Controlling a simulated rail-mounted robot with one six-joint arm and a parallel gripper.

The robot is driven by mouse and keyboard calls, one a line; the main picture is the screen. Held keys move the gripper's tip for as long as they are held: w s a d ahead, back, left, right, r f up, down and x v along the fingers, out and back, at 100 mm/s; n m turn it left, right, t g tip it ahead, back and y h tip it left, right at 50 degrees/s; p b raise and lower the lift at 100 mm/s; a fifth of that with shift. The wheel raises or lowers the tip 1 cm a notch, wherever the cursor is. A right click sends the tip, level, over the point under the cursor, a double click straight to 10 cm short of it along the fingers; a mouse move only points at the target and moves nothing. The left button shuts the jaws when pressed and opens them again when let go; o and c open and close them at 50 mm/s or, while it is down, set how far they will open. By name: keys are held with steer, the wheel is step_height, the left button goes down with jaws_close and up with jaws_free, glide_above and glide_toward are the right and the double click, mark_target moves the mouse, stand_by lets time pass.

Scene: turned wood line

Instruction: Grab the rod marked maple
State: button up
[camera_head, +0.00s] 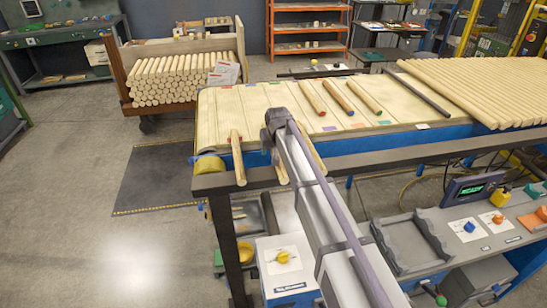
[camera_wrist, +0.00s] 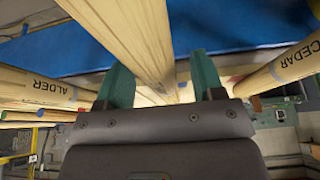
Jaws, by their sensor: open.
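In the wrist view my gripper (camera_wrist: 164,82) has its two teal fingers apart. A pale wood rod (camera_wrist: 140,40) runs between and in front of them, apparently not clamped; no word shows on it. A rod marked ALDER (camera_wrist: 40,85) lies to its left and one marked CEDAR (camera_wrist: 285,66) to its right. No word maple is readable in either view. In the head view my gripper (camera_head: 278,122) is at the near edge of the slatted table, partly hidden by my arm. Near it are a left rod (camera_head: 237,158), a mostly hidden middle rod (camera_head: 280,168) and a right rod (camera_head: 313,152).
Three rods with coloured ends, including a red-ended one (camera_head: 312,98), lie farther back on the table (camera_head: 235,105). A dark bar (camera_head: 418,90) separates them from many packed rods (camera_head: 490,85). A cart (camera_head: 128,62) of stacked rods stands behind. A grey cradle (camera_head: 410,243) is at front right.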

steer(key=shift+s+r, duration=0.1)
steer(key=shift+r, duration=0.05)
steer(key=shift+c, duration=0.5)
steer(key=c, duration=1)
